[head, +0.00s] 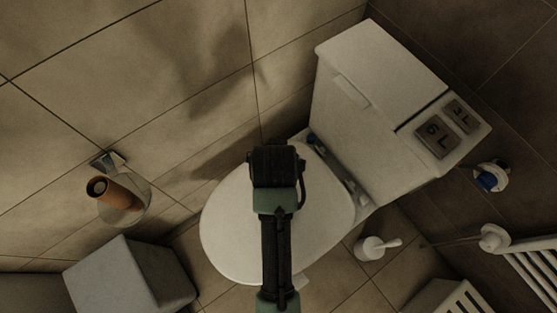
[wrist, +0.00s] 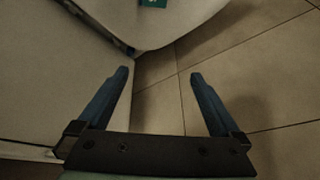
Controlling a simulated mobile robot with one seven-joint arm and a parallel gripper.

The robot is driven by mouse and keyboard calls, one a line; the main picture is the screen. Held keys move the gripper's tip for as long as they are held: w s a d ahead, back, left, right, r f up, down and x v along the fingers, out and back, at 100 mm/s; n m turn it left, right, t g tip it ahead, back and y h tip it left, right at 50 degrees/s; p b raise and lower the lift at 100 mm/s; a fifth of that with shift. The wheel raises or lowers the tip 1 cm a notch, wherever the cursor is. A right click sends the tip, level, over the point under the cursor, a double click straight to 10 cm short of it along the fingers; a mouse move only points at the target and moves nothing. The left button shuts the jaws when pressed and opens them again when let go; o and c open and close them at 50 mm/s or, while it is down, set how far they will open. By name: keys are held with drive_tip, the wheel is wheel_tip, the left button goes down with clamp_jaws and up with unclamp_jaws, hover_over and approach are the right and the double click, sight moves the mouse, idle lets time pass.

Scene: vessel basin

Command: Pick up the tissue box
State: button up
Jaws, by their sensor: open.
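I cannot pick out a tissue box for certain in either view. In the wrist view, a small green patch (wrist: 153,3) with pale marks shows at the top edge on the white toilet lid; it is cut off, so I cannot tell what it is. My gripper (wrist: 158,74) is open, with nothing between its two blue fingers. In the head view my arm reaches over the toilet lid (head: 227,225) toward the cistern (head: 375,120), and the arm hides part of the lid and the fingers.
A grey box-shaped thing (head: 125,280) stands at lower left, below a wall holder with a brown roll (head: 110,193). A white brush holder (head: 370,247) stands right of the toilet, with a white radiator (head: 530,265) beyond. Tiled walls close in behind the toilet.

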drive_tip(key=s+f+g+b, duration=0.1)
drive_tip(key=s+f, duration=0.1)
drive_tip(key=f, duration=0.3)
drive_tip(key=s+f+g+b, duration=0.1)
drive_tip(key=s+f, duration=0.1)
drive_tip(key=f, duration=0.3)
drive_tip(key=s+f+g+b, duration=0.1)
drive_tip(key=s+f, duration=0.1)
drive_tip(key=f, duration=0.3)
drive_tip(key=shift+s+d+f+b, duration=0.3)
drive_tip(key=shift+d+f+b, duration=0.05)
drive_tip(key=shift+d+f, duration=0.05)
drive_tip(key=f+b, duration=0.1)
drive_tip(key=w+f, duration=0.1)
drive_tip(key=f, duration=0.1)
drive_tip(key=f+b, duration=0.1)
drive_tip(key=f, duration=0.1)
drive_tip(key=shift+w+a+f+b, duration=0.15)
drive_tip(key=shift+w+f+b, duration=0.1)
drive_tip(key=shift+w+b, duration=0.1)
drive_tip(key=shift+r, duration=0.1)
drive_tip(key=c, duration=1.4)
